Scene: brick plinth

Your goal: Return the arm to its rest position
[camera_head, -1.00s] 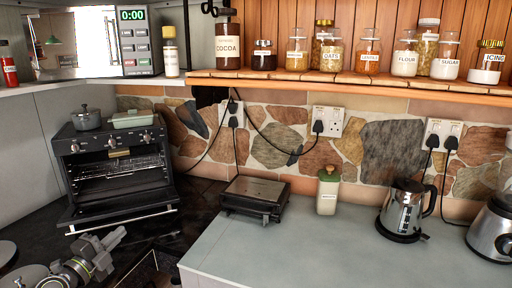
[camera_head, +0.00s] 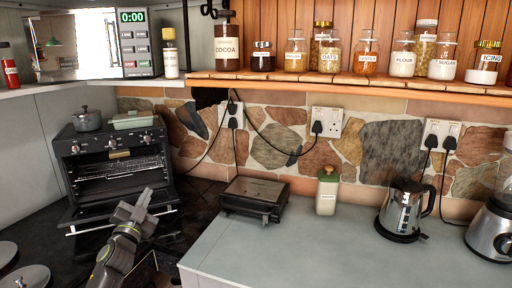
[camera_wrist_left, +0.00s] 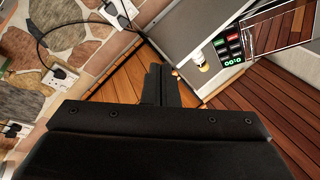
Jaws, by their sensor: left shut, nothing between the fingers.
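My left gripper (camera_head: 140,203) shows at the lower left in the head view, in front of the black toaster oven (camera_head: 108,158) with its door folded down. The gripper points up and away, and its fingers are together with nothing between them. In the left wrist view the two dark fingers (camera_wrist_left: 160,84) are also together, with the wooden shelf and the microwave beyond them. My right gripper is not in either view.
A grey counter (camera_head: 300,240) lies to the right, with a flat grill (camera_head: 254,195), a green-lidded canister (camera_head: 327,192), a steel kettle (camera_head: 402,208) and a blender (camera_head: 490,230). Jars stand on the wooden shelf (camera_head: 350,83). A microwave (camera_head: 138,45) is at the upper left.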

